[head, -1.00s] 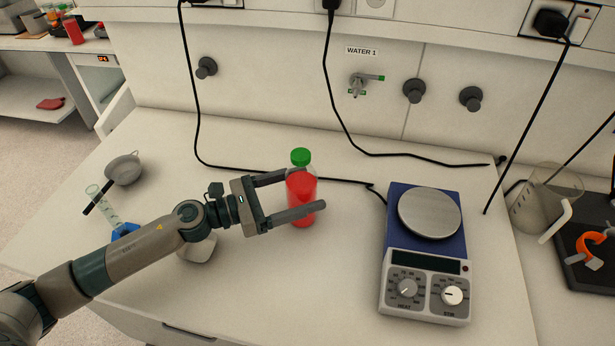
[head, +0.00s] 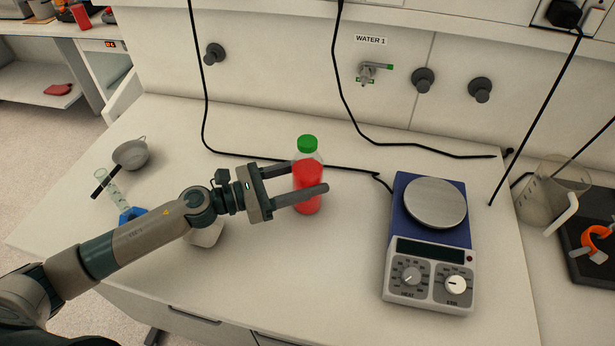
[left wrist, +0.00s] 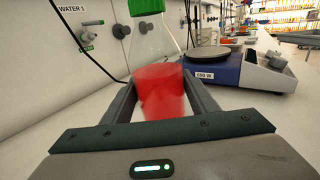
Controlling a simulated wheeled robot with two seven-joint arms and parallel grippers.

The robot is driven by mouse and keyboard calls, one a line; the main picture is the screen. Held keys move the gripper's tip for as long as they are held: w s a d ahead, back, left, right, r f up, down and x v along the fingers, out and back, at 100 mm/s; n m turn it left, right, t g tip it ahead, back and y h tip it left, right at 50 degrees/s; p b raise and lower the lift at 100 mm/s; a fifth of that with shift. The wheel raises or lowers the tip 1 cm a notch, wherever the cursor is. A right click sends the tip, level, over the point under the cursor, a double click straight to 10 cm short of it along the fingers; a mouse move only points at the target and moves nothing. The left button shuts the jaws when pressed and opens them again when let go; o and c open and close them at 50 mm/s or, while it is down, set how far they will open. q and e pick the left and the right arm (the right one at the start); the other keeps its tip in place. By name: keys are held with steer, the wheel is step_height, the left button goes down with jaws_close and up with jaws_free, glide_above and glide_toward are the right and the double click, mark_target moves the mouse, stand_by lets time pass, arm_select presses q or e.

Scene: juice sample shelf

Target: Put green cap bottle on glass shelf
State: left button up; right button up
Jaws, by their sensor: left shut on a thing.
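The green cap bottle (head: 308,172) is clear, holds red liquid and stands upright over the white bench in the head view. My left gripper (head: 309,180) is shut on its body, one finger on each side. I cannot tell whether the bottle's base touches the bench. In the left wrist view the bottle (left wrist: 160,90) sits between both fingers, with its green cap (left wrist: 146,7) at the top edge. The glass shelf cannot be made out in these frames. My right gripper is not in view.
A blue and grey hotplate (head: 431,240) stands right of the bottle. A black cable (head: 345,170) runs behind it. A strainer (head: 131,154) lies at the left, and a glass beaker (head: 545,190) stands at the far right. The bench between gripper and hotplate is clear.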

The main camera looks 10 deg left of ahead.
mark_target(308, 164)
arm_select(q)
steer(key=shift+r, duration=0.15)
steer(key=shift+r, duration=0.75)
steer(key=r, duration=0.3)
steer(key=shift+s+d, duration=0.15)
steer(key=shift+s, duration=0.1)
steer(key=s+d+r+p, duration=0.5)
steer(key=s+r, duration=0.1)
steer(key=s, duration=0.3)
steer(key=shift+s+r, duration=0.15)
steer(key=shift+s, duration=0.25)
steer(key=shift+d, duration=0.15)
